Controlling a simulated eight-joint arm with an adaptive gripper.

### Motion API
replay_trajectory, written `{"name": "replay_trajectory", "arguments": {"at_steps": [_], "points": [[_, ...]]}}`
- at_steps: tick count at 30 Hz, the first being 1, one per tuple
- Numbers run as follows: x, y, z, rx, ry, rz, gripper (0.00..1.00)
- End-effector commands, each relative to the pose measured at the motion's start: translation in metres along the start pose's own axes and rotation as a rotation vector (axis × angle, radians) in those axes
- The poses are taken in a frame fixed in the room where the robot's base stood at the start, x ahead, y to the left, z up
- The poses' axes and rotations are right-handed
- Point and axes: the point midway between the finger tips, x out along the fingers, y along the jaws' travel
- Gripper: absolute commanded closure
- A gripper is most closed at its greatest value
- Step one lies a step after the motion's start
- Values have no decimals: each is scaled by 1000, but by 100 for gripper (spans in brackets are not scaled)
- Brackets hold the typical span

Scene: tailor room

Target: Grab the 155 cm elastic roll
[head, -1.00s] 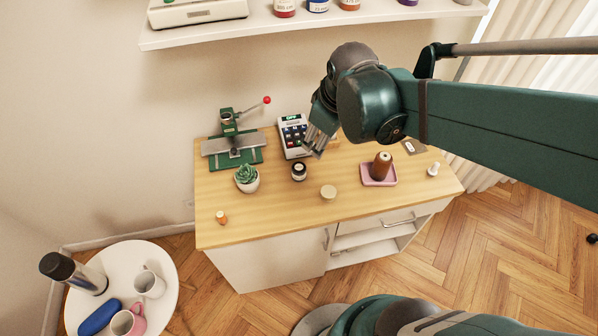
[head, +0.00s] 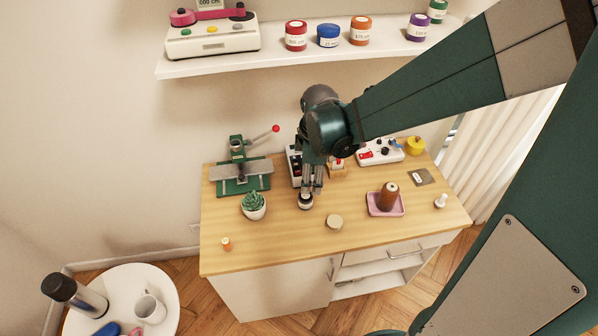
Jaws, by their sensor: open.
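Several labelled rolls stand on the wall shelf in the head view: a red one (head: 296,36), a blue one (head: 328,35), an orange one (head: 360,31), a purple one (head: 418,28) and a green one (head: 437,11). Their labels are too small to read surely, so I cannot tell which is 155 cm. A small dark roll with a pale label (head: 305,202) sits on the wooden table. My gripper (head: 307,189) is open and points down directly over this dark roll, its fingertips close to the top. I cannot tell whether they touch it.
The table (head: 275,235) holds a green press (head: 241,175), a succulent (head: 253,205), a pale disc (head: 334,222), a brown spool (head: 389,196) on a pink tray (head: 373,211), and a white device (head: 380,152). The table's front left is mostly clear.

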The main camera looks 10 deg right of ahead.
Motion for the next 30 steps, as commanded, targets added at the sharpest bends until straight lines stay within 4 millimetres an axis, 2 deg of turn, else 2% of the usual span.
{"name": "replay_trajectory", "arguments": {"at_steps": [6,12,30], "points": [[31,6,-8,-130,-14,-50,52],[49,6,-13,-210,-19,-81,52],[58,6,-14,-235,-21,-91,52]]}}
